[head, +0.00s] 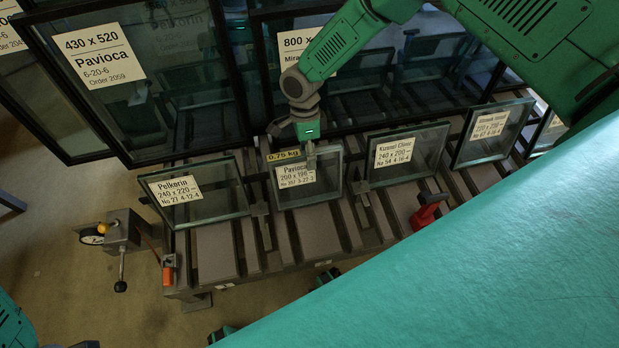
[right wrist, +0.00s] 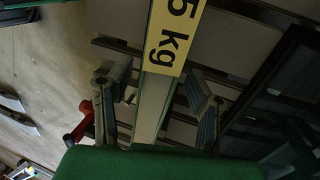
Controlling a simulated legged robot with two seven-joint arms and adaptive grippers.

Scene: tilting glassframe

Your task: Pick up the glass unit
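The small glass unit labelled Pavioca 200 x 180 (head: 318,186) stands tilted in the rack, with a yellow 0.75 kg tag on its top edge. In the right wrist view its edge (right wrist: 153,105) runs between my fingers, tag towards the top. My right gripper (head: 309,157) is at this top edge, pointing down. In the right wrist view the right gripper (right wrist: 158,108) is open, one finger on each side of the glass, with a visible gap on both sides. My left gripper is not in view.
Similar small units stand beside it: Pelkorin (head: 205,205) on the left, Kunzel Clinic (head: 408,160) on the right. Large framed panes (head: 150,95) stand behind. A red-handled tool (head: 429,208) lies on the rack (head: 215,250). A grey device with a gauge (head: 122,232) is at the left end.

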